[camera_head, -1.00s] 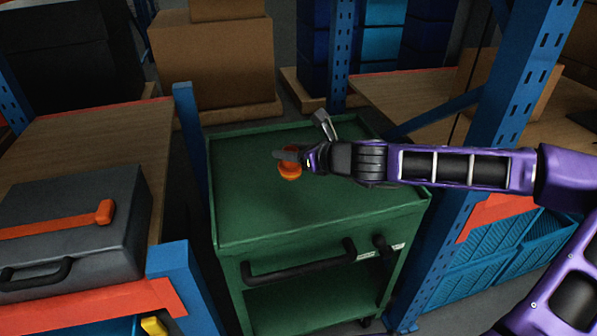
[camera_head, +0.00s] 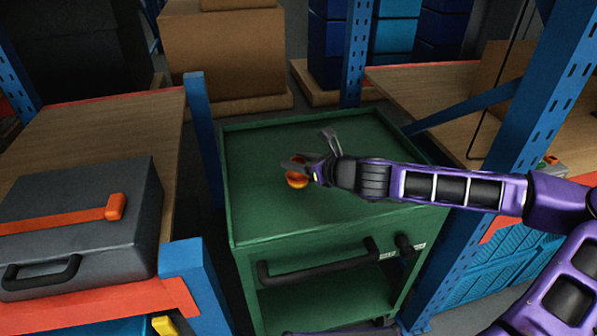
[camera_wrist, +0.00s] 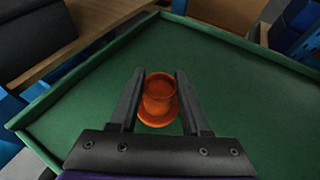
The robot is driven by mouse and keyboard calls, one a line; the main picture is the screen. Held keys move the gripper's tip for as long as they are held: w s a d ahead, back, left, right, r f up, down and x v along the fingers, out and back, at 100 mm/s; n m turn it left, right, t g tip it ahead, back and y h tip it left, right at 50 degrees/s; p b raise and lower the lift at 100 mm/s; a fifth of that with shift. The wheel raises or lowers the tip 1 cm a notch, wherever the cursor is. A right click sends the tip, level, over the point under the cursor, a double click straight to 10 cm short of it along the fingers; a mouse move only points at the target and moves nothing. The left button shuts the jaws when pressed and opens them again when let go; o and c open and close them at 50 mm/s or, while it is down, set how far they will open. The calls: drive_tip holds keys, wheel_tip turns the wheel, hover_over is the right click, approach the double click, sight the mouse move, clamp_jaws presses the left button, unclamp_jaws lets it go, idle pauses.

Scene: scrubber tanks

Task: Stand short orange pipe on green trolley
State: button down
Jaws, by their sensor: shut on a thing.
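The short orange pipe (camera_head: 298,180) is over the top of the green trolley (camera_head: 262,215), left of its middle. In the wrist view the pipe (camera_wrist: 159,97) shows as a ringed orange piece with a wider flange at the near end. My gripper (camera_head: 300,166) is shut on the pipe, with one finger on each side of it, as the wrist view (camera_wrist: 157,92) shows. The pipe looks roughly upright. I cannot tell whether its lower end touches the trolley top. The fingers hide part of it in the head view.
The trolley top, with a raised rim, is otherwise clear. A grey case (camera_head: 85,225) with an orange strip lies on the left shelf. Blue rack posts (camera_head: 203,140) stand on both sides. A cardboard box (camera_head: 225,55) is behind, and a black handle (camera_head: 320,265) is in front.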

drive_tip(key=shift+f, duration=1.35)
drive_tip(key=shift+f+b, duration=0.15)
drive_tip(key=shift+b, duration=0.2)
drive_tip(key=shift+c, duration=1.8)
unclamp_jaws()
